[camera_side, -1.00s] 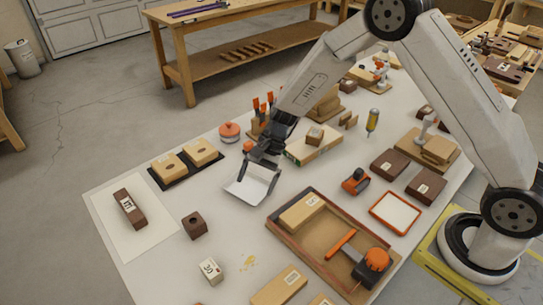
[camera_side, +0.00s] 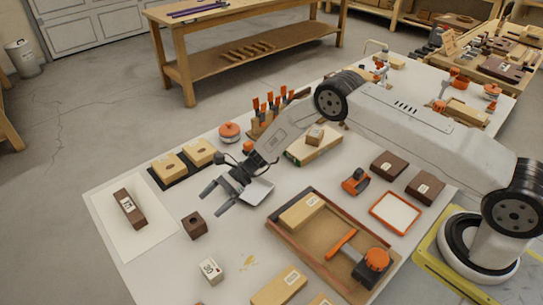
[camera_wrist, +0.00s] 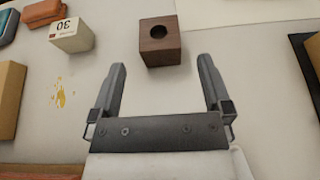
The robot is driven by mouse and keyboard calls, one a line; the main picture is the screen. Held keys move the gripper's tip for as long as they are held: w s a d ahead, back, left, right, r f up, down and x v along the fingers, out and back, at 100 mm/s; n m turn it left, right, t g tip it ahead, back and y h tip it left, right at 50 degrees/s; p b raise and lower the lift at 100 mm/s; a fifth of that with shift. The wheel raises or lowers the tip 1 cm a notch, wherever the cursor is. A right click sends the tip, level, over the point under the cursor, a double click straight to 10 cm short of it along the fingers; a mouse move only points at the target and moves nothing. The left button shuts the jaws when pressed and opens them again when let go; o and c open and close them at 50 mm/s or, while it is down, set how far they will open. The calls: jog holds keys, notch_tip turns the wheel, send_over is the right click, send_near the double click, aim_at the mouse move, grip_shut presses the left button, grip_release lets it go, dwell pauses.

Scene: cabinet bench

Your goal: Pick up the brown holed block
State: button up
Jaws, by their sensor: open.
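The brown holed block (camera_side: 194,225) is a small dark wooden cube with a round hole in its top. It stands on the white bench top (camera_side: 152,265). In the wrist view the block (camera_wrist: 160,47) is at the top middle, just beyond the fingertips and roughly centred between them. My gripper (camera_side: 215,200) is open and empty, to the right of the block in the side view and apart from it. Both fingers of the gripper (camera_wrist: 162,75) show in the wrist view, with bare bench between them.
A white block marked 30 (camera_side: 210,270) stands near the holed block. A long brown block (camera_side: 129,208) lies on a white sheet at left. Two light holed blocks (camera_side: 185,161) sit on a black tray. A wooden tray (camera_side: 290,247) with tools is at right.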

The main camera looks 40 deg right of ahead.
aim_at(190, 225)
jog(key=shift+a, duration=0.1)
jog(key=shift+x, duration=1.25)
jog(key=shift+x, duration=2.55)
jog(key=shift+f, duration=0.2)
jog(key=c, duration=1.2)
jog(key=shift+o, duration=0.2)
jog(key=shift+r, duration=0.2)
